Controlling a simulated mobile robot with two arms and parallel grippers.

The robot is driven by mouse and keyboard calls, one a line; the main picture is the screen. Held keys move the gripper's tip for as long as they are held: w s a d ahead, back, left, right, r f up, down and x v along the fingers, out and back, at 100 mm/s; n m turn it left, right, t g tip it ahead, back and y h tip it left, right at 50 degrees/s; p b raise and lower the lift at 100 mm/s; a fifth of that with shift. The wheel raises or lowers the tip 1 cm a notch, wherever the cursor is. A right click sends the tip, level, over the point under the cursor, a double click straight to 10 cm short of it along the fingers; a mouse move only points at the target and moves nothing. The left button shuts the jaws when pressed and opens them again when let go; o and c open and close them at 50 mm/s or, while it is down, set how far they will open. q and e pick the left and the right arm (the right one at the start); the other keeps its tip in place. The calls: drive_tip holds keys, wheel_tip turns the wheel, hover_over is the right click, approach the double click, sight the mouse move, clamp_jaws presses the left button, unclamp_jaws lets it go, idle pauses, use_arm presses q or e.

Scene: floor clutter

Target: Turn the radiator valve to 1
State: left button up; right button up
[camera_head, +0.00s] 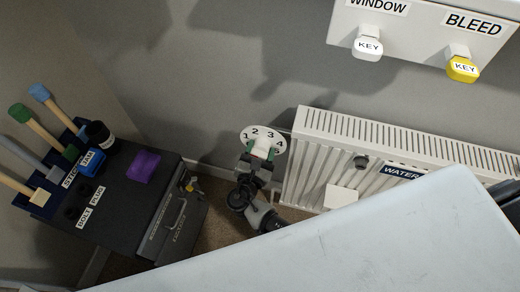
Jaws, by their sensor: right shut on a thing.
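The radiator valve's white dial (276,146) shows the numbers 1, 2, 3 and 4 and sits at the left end of the white radiator (296,165). A pale knob (261,147) stands at the dial's middle. My right gripper (255,157) reaches up from below and is shut on the knob. The fingers and the knob hide part of the dial's lower side. I cannot tell which number the knob points to. My left gripper is not in view.
A dark cabinet (130,225) stands at the left, with a purple block (143,166), a blue block (91,162) and several handled tools on top. A white key (367,46) and a yellow key (462,68) hang from a wall board (425,30).

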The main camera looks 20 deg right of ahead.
drive_tip(key=o, duration=0.9)
drive_tip(key=shift+s, duration=0.1)
drive_tip(key=v, duration=1)
drive_tip(key=shift+s+a, duration=0.3)
drive_tip(key=shift+f, duration=0.1)
